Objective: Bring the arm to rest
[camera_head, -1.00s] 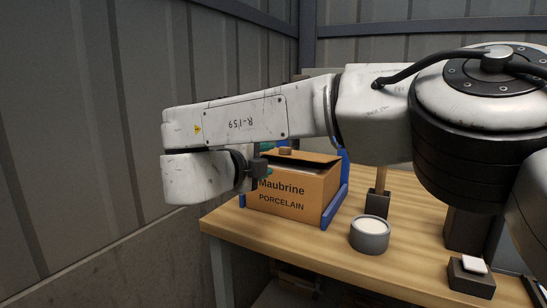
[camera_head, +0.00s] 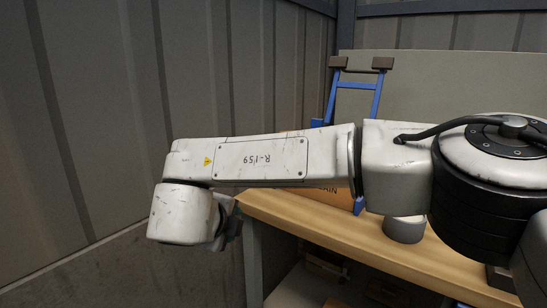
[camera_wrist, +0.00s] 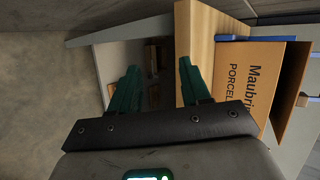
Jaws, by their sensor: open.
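My gripper shows in the wrist view (camera_wrist: 158,82) with its two green fingers well apart and nothing between them. It is beyond the table's left edge, over the gap beside the wooden table (camera_head: 300,226). In the head view my arm stretches across the picture from the right, and its wrist hangs at the left end. Only a sliver of the gripper shows there, behind the wrist. The cardboard box marked Maubrine Porcelain (camera_wrist: 250,85) stands on the table. In the head view my forearm hides most of it.
A blue frame (camera_head: 356,90) stands at the back of the table before a grey-green panel (camera_head: 440,85). A grey round pot (camera_head: 404,230) is under my arm. A lower shelf (camera_head: 310,285) holds several small items. Ribbed metal walls (camera_head: 150,90) stand left and behind.

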